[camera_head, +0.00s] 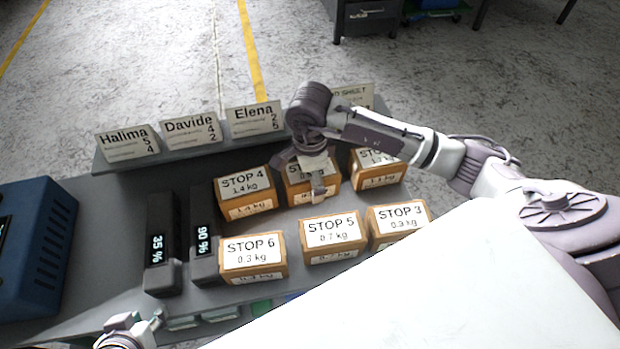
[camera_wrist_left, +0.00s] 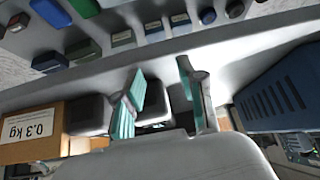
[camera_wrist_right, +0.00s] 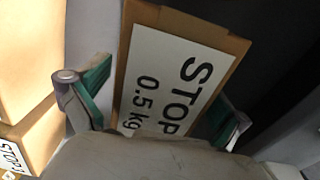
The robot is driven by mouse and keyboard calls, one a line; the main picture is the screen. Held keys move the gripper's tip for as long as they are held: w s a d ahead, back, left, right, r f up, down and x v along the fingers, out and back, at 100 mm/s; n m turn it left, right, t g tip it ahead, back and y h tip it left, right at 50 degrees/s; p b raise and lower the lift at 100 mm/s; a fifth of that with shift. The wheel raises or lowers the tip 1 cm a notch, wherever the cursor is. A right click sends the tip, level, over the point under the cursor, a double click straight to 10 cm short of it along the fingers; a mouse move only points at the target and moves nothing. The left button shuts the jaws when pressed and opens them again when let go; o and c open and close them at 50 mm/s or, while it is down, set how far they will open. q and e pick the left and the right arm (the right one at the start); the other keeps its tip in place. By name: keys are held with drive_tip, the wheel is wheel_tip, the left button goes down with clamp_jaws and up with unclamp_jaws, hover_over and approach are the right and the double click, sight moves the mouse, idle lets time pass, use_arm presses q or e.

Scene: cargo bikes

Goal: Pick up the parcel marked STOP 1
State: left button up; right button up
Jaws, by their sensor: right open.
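Several brown parcels with white labels stand on the grey table. My right gripper (camera_head: 316,178) reaches down over the back-middle parcel (camera_head: 331,184), whose stop number is covered. In the right wrist view this parcel (camera_wrist_right: 178,75) reads STOP and 0.5 kg, its number hidden. It lies between the open fingers of my right gripper (camera_wrist_right: 155,100). The back-right parcel (camera_head: 377,180) is partly hidden by my right arm, and its number is unclear. My left gripper (camera_head: 150,322) is low at the table's front left; its fingers (camera_wrist_left: 160,85) are apart and empty.
Parcels STOP 4 (camera_head: 246,203), STOP 6 (camera_head: 253,265), STOP 5 (camera_head: 333,241) and STOP 3 (camera_head: 400,221) stand close around. Two dark battery packs (camera_head: 160,240) and a blue box (camera_head: 38,235) are left. Name cards (camera_head: 190,128) line the back.

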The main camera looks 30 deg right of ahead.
drive_tip(key=shift+c, duration=0.2)
drive_tip(key=c, duration=1.6)
drive_tip(key=shift+c, duration=0.2)
drive_tip(key=shift+r, duration=0.15)
